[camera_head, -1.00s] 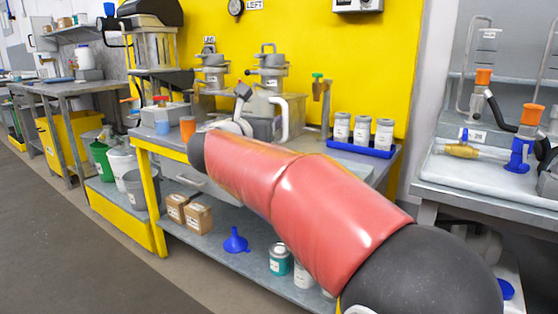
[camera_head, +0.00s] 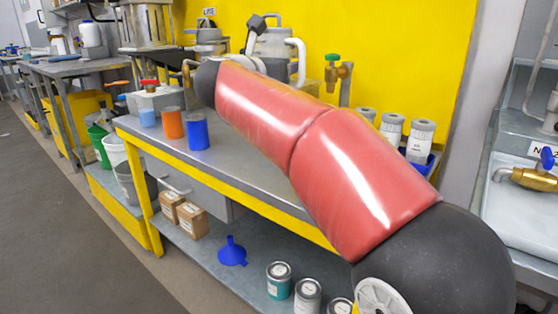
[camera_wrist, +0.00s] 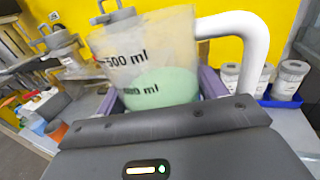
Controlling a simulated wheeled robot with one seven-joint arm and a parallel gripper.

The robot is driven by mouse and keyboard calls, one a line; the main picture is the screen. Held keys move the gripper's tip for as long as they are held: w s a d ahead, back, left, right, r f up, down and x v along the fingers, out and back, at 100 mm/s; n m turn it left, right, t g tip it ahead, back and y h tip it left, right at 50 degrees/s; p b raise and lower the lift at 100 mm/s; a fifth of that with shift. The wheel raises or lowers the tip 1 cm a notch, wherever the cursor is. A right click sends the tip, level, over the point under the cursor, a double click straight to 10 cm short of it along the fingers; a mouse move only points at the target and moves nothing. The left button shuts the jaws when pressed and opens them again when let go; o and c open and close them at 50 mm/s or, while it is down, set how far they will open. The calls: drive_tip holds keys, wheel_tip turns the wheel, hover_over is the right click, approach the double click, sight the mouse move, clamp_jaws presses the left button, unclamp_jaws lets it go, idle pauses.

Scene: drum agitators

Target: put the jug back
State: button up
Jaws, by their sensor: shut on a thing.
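The jug (camera_wrist: 150,45) is translucent with black volume marks, a pale green liquid inside and a white handle (camera_wrist: 250,35). My gripper (camera_wrist: 160,92) is shut on the jug, with a purple finger on each side. The jug looks roughly upright in the wrist view. In the head view its white handle (camera_head: 298,62) shows above my red arm; most of the jug and my gripper are hidden there.
Lidded jars (camera_head: 391,130) stand in a blue tray at right. Grey agitator drums (camera_head: 208,42) stand at the back.

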wheel_tip(320, 180, down, 19)
drive_tip(key=b, duration=0.3)
drive_tip(key=shift+s+f, duration=0.1)
drive_tip(key=o, duration=1.3)
drive_tip(key=shift+f, duration=0.1)
drive_tip(key=b+v, duration=0.1)
drive_tip(key=v, duration=1.1)
drive_tip(key=shift+b, duration=0.35)
